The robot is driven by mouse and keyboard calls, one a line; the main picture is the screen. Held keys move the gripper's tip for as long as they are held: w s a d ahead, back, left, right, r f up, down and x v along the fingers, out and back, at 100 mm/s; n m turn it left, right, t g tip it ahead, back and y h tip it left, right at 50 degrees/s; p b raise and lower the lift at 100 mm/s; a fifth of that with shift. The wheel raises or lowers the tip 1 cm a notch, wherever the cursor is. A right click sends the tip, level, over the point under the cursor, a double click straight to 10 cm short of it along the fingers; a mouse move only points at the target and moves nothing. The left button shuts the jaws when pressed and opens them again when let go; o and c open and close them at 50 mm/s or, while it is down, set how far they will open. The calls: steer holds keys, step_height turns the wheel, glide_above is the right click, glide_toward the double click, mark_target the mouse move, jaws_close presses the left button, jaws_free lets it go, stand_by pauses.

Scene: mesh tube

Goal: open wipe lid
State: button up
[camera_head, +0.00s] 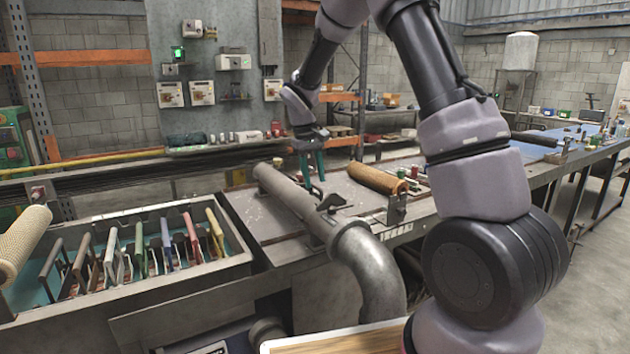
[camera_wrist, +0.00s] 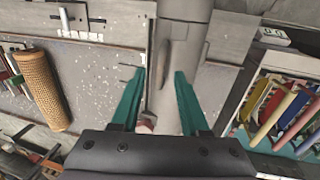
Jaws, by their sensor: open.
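I cannot pick out a wipe lid for certain in either view. My gripper (camera_head: 313,163) is at the end of my arm, over the workbench beside a grey pipe (camera_head: 288,194). In the wrist view my gripper (camera_wrist: 161,74) has its two teal fingers apart, with nothing clearly held between them. The grey pipe (camera_wrist: 185,50) runs up the picture between and beyond the fingers. A small dark lever-like part (camera_head: 331,202) sits by the pipe in the head view. A tan mesh tube (camera_head: 376,179) lies on the bench right of my gripper; it also shows in the wrist view (camera_wrist: 41,90).
A grey bin (camera_head: 130,298) holding several coloured-handled frames stands at the left. Another tan mesh roll (camera_head: 22,243) is at the left edge. The pipe bends down at an elbow (camera_head: 368,262) in front of the bench. Small bottles and parts lie beyond the mesh tube.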

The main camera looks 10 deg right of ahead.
steer(key=shift+d+f, duration=0.1)
steer(key=shift+f, duration=0.5)
jaws_close()
stand_by(1.1)
